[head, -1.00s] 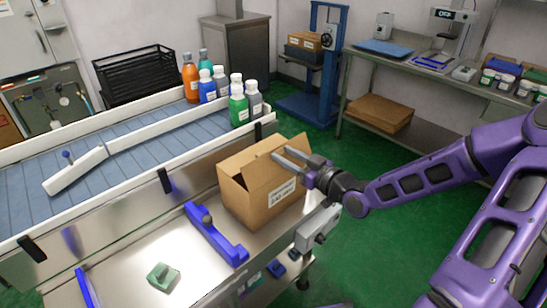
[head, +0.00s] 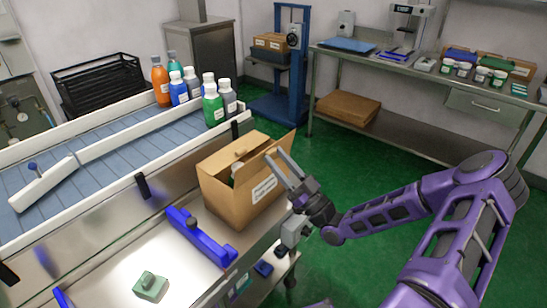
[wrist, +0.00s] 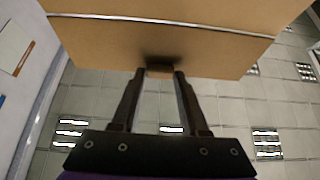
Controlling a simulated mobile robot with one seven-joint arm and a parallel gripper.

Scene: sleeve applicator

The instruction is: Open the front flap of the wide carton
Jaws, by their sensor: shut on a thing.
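The wide carton (head: 236,205) is a brown cardboard box with a white label, standing on the metal bench beside the conveyor. Its top is partly open. A front flap (head: 282,150) stands up and leans outward at the right side. My gripper (head: 277,163) is at this flap, its fingers pointing up and left. In the wrist view the flap (wrist: 210,50) fills the top, with a fold line across it. My fingertips are at its lower edge, closed on it with a narrow gap. Something pale shows inside the carton, mostly hidden by the other flaps.
A blue handled bar (head: 202,235) and a green block (head: 150,286) lie on the bench left of the carton. Several bottles (head: 190,90) stand on the conveyor behind. A steel table (head: 400,65) stands at the back right. Green floor is open between.

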